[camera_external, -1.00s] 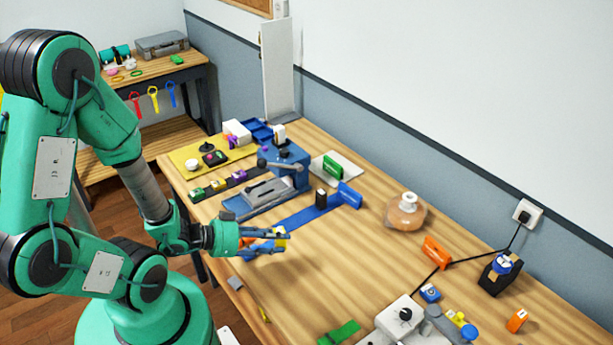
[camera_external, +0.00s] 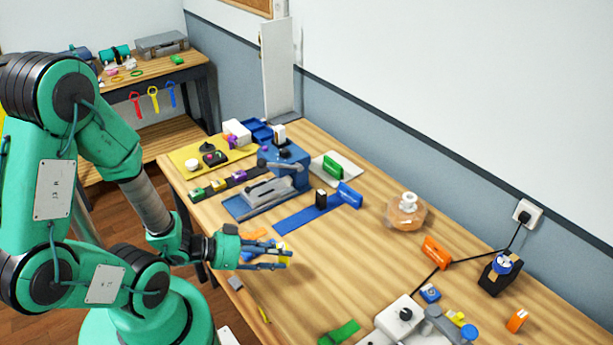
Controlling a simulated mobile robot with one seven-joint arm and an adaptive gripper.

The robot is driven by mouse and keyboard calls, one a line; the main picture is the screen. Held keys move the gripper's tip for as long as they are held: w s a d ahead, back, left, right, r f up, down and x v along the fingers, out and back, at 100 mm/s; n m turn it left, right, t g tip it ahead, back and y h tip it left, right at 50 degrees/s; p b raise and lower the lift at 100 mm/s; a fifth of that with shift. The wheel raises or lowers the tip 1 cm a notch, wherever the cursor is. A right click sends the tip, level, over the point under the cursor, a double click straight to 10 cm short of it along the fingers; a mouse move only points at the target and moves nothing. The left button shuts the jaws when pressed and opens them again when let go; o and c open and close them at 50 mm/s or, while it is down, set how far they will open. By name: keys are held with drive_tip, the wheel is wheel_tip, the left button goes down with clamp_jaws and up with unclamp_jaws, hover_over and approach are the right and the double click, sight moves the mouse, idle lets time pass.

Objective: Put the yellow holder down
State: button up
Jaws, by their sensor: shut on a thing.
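My gripper (camera_external: 287,259) is low over the near left part of the wooden table (camera_external: 330,270). It is shut on the yellow holder (camera_external: 284,253), which shows as a small yellow patch between the fingers. The fingers hide much of the holder. I cannot tell whether its underside touches the table.
A blue strip (camera_external: 300,218) with a black block (camera_external: 321,197) lies behind my gripper. A blue vise-like fixture (camera_external: 262,195) stands farther back. A round tan container (camera_external: 405,212) is to the right. Clear tabletop lies right of my gripper. A green piece (camera_external: 340,332) lies in front.

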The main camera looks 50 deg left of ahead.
drive_tip(key=shift+f, duration=0.45)
drive_tip(key=shift+f+b, duration=0.8)
drive_tip(key=shift+f, duration=0.95)
drive_tip(key=shift+f, duration=0.15)
drive_tip(key=o, duration=1)
drive_tip(key=shift+c, duration=0.2)
drive_tip(key=shift+s+r, duration=0.1)
drive_tip(key=shift+r, duration=0.1)
